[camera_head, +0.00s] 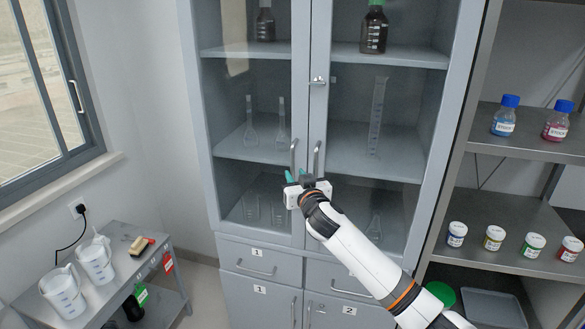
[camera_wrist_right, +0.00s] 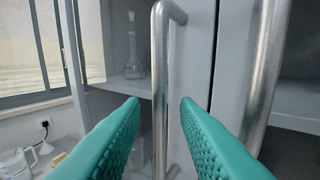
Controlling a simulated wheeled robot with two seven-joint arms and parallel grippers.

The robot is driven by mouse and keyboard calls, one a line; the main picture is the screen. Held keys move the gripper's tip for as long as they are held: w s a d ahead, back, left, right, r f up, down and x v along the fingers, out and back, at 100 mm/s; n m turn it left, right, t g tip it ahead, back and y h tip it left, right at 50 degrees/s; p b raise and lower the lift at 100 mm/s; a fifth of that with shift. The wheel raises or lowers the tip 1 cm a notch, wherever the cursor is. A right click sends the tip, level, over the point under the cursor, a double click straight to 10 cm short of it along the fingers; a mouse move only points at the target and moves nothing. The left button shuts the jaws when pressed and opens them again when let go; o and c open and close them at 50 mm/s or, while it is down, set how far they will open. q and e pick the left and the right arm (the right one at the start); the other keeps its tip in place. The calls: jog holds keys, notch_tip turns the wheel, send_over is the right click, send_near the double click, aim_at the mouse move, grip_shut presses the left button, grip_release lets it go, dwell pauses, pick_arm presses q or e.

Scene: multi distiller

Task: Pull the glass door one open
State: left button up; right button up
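The grey cabinet has two glass doors. The left glass door (camera_head: 228,112), above the drawer labelled 1, appears closed, and I take it as glass door one. Its upright metal handle (camera_head: 293,156) is near the middle seam. The right door's handle (camera_head: 317,158) is just beside it. My right gripper (camera_head: 297,176) is at the lower part of the left handle, its teal fingers open. In the right wrist view the left handle (camera_wrist_right: 160,85) shows between the two fingertips; I cannot tell whether either finger touches it. My left gripper is not in view.
Glassware and dark bottles stand inside the cabinet. A grey cart (camera_head: 130,262) with two white jugs stands at the lower left, below a window. A shelf rack (camera_head: 545,200) with bottles and jars is at the right. Floor shows between cart and cabinet.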

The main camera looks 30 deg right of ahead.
aim_at(293, 172)
jog(key=shift+x, duration=1.7)
grip_shut()
